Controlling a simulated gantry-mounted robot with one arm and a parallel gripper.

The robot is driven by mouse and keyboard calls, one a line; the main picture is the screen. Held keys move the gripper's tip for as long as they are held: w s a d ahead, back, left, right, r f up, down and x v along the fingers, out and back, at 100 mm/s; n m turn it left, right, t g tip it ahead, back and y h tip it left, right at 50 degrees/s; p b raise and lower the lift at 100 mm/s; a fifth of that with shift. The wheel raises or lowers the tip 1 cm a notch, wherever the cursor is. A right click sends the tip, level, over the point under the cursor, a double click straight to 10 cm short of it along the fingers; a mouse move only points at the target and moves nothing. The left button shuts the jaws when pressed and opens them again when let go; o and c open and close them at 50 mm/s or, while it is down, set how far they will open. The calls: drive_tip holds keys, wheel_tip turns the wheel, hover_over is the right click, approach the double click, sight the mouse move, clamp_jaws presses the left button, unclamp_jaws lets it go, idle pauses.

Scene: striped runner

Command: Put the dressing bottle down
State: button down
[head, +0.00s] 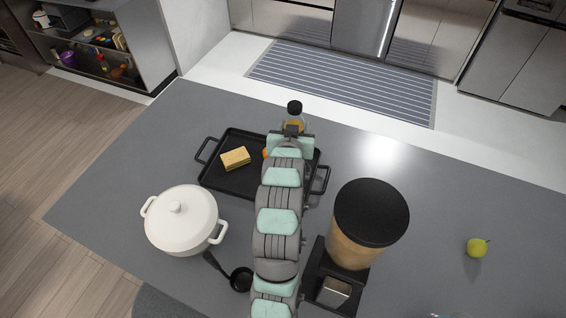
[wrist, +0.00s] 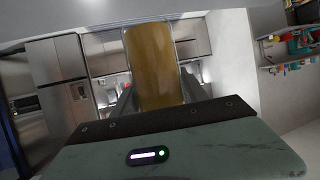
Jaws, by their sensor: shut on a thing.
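The dressing bottle (head: 295,123) has a black cap and amber contents. In the head view it stands out just beyond the far end of my arm, above the back of the grey counter. In the wrist view its amber body (wrist: 153,65) fills the space between the two fingers. My gripper (head: 293,131) is shut on the bottle, which looks roughly upright. The bottle's lower part is hidden behind my gripper in the head view, so I cannot tell whether its base touches anything.
A black tray (head: 222,179) holding a yellow sponge (head: 235,158) lies under my arm, which partly covers it. A white lidded pot (head: 183,222), a black ladle (head: 240,279) and a black-lidded dispenser (head: 371,214) stand nearer. A green fruit (head: 477,248) sits right. The counter's back right is clear.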

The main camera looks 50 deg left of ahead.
drive_tip(key=shift+s+f+p, duration=0.2)
drive_tip(key=shift+f+p, duration=0.9)
drive_tip(key=shift+f, duration=8.4)
drive_tip(key=shift+f, duration=0.15)
drive_tip(key=c, duration=0.6)
unclamp_jaws()
drive_tip(key=b+v, duration=0.1)
drive_tip(key=v, duration=1.1)
drive_tip(key=shift+r, duration=0.25)
